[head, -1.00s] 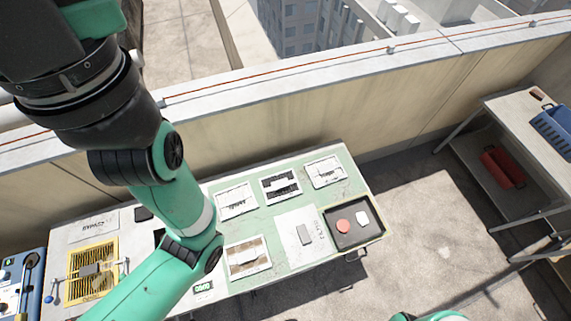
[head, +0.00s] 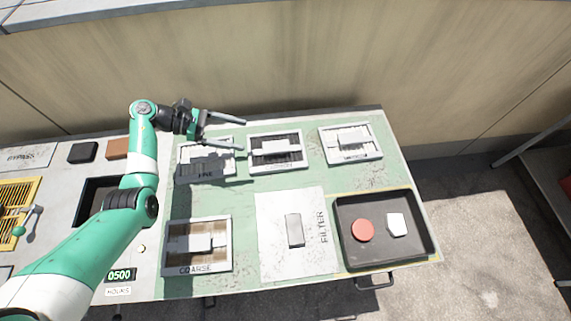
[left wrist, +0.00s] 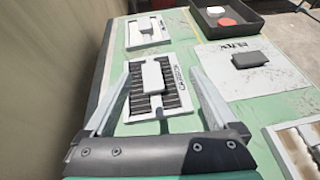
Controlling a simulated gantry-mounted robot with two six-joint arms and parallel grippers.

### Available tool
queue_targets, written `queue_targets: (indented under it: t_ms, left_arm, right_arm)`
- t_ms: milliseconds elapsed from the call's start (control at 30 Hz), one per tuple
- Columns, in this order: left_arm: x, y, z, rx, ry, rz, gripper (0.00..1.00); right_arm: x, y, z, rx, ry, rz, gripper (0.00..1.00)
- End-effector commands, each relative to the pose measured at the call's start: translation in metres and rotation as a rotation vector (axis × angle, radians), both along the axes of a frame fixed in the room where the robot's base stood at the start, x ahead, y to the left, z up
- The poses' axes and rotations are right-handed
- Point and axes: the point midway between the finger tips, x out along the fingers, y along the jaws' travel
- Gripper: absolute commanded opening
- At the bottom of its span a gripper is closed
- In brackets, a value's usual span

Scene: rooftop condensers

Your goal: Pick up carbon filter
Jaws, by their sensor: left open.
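The carbon filter (head: 276,151) is a white-framed panel with dark slats and a pale block across its middle. It lies at the back of the green table, between the fine filter and another white-framed filter. It also shows in the left wrist view (left wrist: 172,98), ahead of and between the fingers, with its label on the right side of the frame. My left gripper (head: 224,132) is open and empty, above the fine filter (head: 187,168) and left of the carbon filter. Its fingers also show in the left wrist view (left wrist: 160,103). My right gripper is not in view.
The coarse filter (head: 171,245) lies at the front left. A white sheet marked FILTER (head: 272,263) bears a grey block (head: 295,230). A black tray (head: 386,264) holds a red disc (head: 363,231) and a white piece (head: 397,225). A wall (head: 290,60) stands behind.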

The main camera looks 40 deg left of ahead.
Motion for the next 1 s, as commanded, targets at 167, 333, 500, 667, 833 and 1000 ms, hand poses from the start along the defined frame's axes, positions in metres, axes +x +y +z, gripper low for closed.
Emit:
queue_targets:
  t_ms: [167, 333, 500, 667, 833, 1000]
  left_arm:
    - [-0.022, 0.040, -0.056, -0.006, 0.002, 0.100, 0.93]
    - [-0.025, 0.047, -0.055, -0.006, 0.000, 0.116, 0.93]
    - [-0.013, 0.034, -0.063, -0.007, 0.001, 0.112, 0.93]
    - [0.009, 0.015, -0.076, -0.007, 0.000, 0.110, 0.93]
    - [0.019, 0.006, -0.079, -0.006, -0.001, 0.113, 0.93]
    - [0.023, 0.000, -0.086, -0.007, 0.000, 0.113, 0.93]
  right_arm:
    - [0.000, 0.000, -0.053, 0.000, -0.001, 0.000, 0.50]
    - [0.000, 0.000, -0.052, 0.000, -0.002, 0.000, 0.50]
    - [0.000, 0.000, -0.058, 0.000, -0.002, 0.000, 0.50]
    - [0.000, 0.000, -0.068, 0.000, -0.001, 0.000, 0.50]
    - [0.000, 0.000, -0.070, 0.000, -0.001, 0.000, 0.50]
    - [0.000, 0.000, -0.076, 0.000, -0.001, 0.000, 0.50]
